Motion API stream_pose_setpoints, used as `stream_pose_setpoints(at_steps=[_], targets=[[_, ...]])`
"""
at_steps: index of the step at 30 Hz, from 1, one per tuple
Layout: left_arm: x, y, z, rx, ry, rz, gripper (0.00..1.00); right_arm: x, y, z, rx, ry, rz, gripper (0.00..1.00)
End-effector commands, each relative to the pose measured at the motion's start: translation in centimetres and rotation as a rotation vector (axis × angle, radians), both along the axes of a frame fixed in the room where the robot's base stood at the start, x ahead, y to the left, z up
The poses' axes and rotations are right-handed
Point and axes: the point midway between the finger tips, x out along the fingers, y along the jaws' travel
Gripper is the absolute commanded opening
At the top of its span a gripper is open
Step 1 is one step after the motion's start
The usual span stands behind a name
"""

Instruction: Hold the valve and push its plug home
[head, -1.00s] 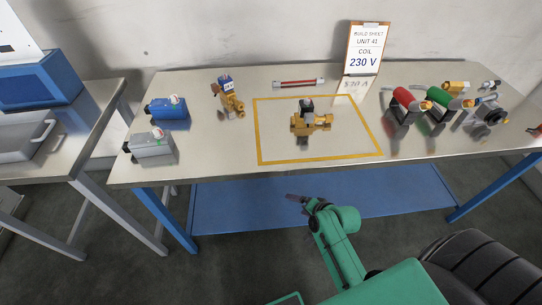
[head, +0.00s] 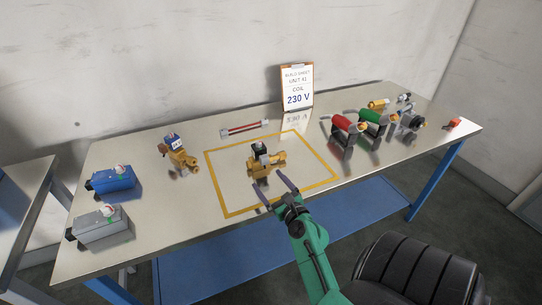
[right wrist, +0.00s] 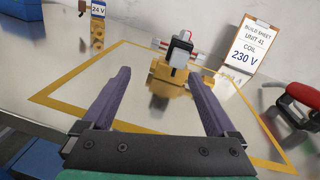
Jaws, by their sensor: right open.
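The brass valve (head: 263,167) stands inside the yellow outline on the table, with a dark block on its top (head: 259,148). In the right wrist view the valve (right wrist: 182,80) is straight ahead, and its top block (right wrist: 181,50) is pale grey with a black part. I cannot tell how far the plug is seated. My right gripper (head: 270,187) is open and empty at the near side of the valve. Its two purple fingers (right wrist: 160,78) point at the valve, which shows between and beyond their tips. My left gripper is not in view.
A second brass valve (head: 181,157) with a 24 V label stands left of the outline. Blue (head: 111,180) and grey (head: 99,224) boxes are at the left end. Red (head: 345,125) and green (head: 374,119) handled tools stand right. A build sheet (head: 297,88) reading 230 V stands behind.

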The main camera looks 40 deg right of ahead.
Motion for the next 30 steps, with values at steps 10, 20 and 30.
stream_pose_setpoints(at_steps=[10, 20, 30], targets=[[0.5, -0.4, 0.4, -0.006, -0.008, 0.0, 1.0, 2.5, -3.4, 0.2, 0.193, -0.103, -0.106, 0.93], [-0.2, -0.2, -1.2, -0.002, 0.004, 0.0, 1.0, 10.1, -6.0, -0.2, 0.189, -0.1, -0.104, 0.93], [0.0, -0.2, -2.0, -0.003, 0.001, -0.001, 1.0, 13.0, -7.1, 0.0, 0.187, -0.096, -0.104, 0.93]])
